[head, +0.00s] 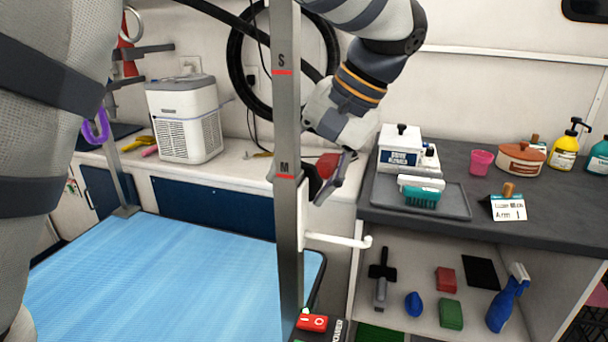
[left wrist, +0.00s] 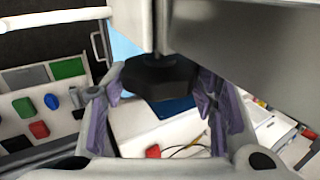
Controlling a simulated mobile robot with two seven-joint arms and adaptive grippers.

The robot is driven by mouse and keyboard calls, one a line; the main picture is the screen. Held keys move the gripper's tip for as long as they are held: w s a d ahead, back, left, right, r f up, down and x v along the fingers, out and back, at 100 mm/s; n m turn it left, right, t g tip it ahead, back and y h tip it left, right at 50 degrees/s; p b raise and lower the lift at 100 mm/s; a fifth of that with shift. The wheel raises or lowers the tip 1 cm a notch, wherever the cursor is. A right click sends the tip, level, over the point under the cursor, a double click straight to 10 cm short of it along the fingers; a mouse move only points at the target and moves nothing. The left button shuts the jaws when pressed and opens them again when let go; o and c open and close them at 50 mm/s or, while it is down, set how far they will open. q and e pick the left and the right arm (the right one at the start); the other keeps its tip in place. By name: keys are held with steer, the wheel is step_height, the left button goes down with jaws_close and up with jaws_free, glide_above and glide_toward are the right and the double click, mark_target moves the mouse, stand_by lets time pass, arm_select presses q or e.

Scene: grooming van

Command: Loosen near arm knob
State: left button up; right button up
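The grey upright post (head: 287,130) of the grooming arm, with red marks at S and M, stands in front of the blue table mat. My left gripper (head: 328,183) is beside the post, just below the M mark, reaching down from above. In the left wrist view, a black faceted knob (left wrist: 160,76) sits between the purple-grey pads of my left gripper (left wrist: 161,88). Both pads meet its sides, so the gripper looks shut on it. In the head view the knob (head: 314,182) is mostly hidden by the post and fingers. My right gripper is not in view.
A blue mat (head: 150,280) covers the table. A white peg (head: 340,241) juts right from the post. To the right, a grey counter (head: 450,225) holds a tray, brush and bottles above a shelf of small items. A white dryer-like box (head: 185,118) stands at the back left.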

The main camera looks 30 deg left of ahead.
arm_select(q)
steer(key=shift+g+y, duration=0.3)
steer(key=shift+y, duration=0.7)
steer(key=o, duration=1.2)
steer(key=v, duration=1.2)
